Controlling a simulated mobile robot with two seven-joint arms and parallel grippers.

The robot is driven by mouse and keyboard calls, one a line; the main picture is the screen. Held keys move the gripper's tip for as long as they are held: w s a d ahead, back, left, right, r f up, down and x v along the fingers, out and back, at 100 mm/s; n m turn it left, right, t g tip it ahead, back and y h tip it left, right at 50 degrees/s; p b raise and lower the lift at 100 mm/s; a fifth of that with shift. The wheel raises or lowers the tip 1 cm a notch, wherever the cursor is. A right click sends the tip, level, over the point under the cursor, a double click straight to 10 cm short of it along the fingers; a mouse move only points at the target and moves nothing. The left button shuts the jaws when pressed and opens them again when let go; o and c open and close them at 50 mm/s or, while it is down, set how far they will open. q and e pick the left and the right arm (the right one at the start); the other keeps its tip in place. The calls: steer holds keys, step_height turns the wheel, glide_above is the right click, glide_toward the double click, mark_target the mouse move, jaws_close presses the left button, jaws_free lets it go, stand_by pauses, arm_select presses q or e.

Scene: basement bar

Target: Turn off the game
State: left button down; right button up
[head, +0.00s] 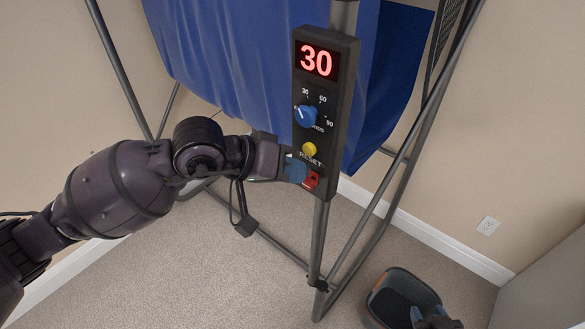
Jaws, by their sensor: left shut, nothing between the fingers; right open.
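A black control panel (327,95) is mounted on a grey pole of the game frame. Its red display (316,61) reads 30. Below are a blue dial (306,116), a yellow button (309,149) above the word RESET, and a red switch (311,181) near the bottom. My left gripper (298,170) is shut and empty, with its blue fingertips at the left side of the red switch. They partly cover it, so I cannot tell whether they touch. My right gripper (428,313) is open at the bottom right, low and away from the panel.
Blue fabric (238,50) hangs behind the panel between grey metal tubes (372,208). Beige carpet (200,275) is open around the frame. A wall with an outlet (488,226) stands at the right.

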steer(key=shift+f, duration=0.15)
arm_select(q)
step_height(320, 180, down, 3)
steer(key=b, duration=0.3)
steer(key=shift+s+a+b, duration=0.1)
steer(key=shift+b, duration=0.2)
arm_select(e)
steer(key=shift+g, duration=0.4)
steer(key=f, duration=0.1)
steer(key=s+f, duration=0.1)
steer(key=f, duration=0.1)
steer(key=s+f, duration=0.1)
steer(key=f, duration=0.1)
steer(key=shift+w+r, duration=0.1)
steer(key=shift+w, duration=0.05)
arm_select(q)
steer(key=w+r+b+v, duration=0.1)
steer(key=w+v, duration=0.1)
steer(key=v, duration=1.1)
steer(key=shift+w+r, duration=0.2)
steer(key=shift+r, duration=0.05)
arm_select(e)
steer(key=shift+w+a+f, duration=0.1)
steer(key=shift+a+f, duration=0.1)
steer(key=shift+a, duration=0.25)
steer(key=shift+w+a+f, duration=0.1)
steer(key=shift+a+f, duration=0.05)
steer(key=shift+a, duration=0.25)
